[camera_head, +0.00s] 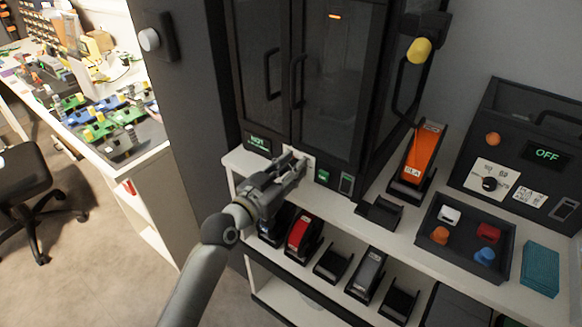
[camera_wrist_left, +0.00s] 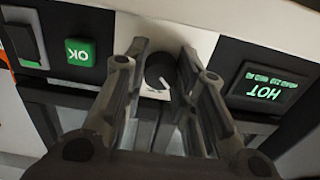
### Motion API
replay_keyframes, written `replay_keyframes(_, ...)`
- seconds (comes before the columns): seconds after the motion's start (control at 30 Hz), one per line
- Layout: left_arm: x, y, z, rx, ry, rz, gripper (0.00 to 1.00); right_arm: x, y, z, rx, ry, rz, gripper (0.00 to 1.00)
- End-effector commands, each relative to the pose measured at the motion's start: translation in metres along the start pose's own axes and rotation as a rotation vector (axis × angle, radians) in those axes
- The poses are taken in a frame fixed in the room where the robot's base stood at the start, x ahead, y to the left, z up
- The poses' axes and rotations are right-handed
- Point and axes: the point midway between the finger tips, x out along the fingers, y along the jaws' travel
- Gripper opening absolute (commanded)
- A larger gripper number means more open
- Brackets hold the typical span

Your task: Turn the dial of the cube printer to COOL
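The cube printer (camera_head: 335,85) is a tall black cabinet with two dark glass doors, standing on a white shelf unit. Its display (camera_head: 257,142) glows green and reads HOT; it shows upside down in the left wrist view (camera_wrist_left: 266,88). The dial (camera_wrist_left: 160,72) is a round dark knob on a white plate, with a light pointer mark. In the head view my gripper hides it. My left gripper (camera_head: 302,160) is at the dial. In the left wrist view its fingers (camera_wrist_left: 163,58) are spread, one on each side of the knob; contact cannot be told. My right gripper is not in view.
A green OK button (camera_head: 323,176) and a switch (camera_head: 347,183) sit beside the dial. Right of the printer are an orange cartridge (camera_head: 422,150), a tray of small coloured parts (camera_head: 429,221) and a black machine reading OFF (camera_head: 524,148). Several cartridge holders fill the shelf below.

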Motion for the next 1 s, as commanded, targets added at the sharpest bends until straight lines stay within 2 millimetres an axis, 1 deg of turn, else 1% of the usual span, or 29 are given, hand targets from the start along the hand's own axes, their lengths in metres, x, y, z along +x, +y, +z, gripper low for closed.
replay_keyframes(0.03, 0.0, 0.0, 0.0, 0.0, 0.0, 0.0, 0.09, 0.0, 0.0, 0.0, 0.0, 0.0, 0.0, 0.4)
replay_keyframes(0.1, 0.0, 0.0, 0.0, 0.0, 0.0, 0.0, 0.02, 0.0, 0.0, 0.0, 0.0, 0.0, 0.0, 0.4)
replay_keyframes(0.3, 0.0, 0.0, 0.0, -0.015, 0.0, 0.0, 0.02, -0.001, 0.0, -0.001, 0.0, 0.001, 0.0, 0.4)
replay_keyframes(0.47, 0.0, 0.0, -0.001, -0.073, 0.0, 0.0, 0.02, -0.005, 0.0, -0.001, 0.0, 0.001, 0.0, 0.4)
replay_keyframes(0.67, 0.0, -0.001, -0.001, -0.207, -0.001, 0.0, 0.02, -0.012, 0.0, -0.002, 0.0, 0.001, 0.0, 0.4)
replay_keyframes(1.0, 0.0, -0.002, -0.001, -0.499, -0.001, -0.001, 0.02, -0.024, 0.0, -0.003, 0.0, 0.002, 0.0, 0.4)
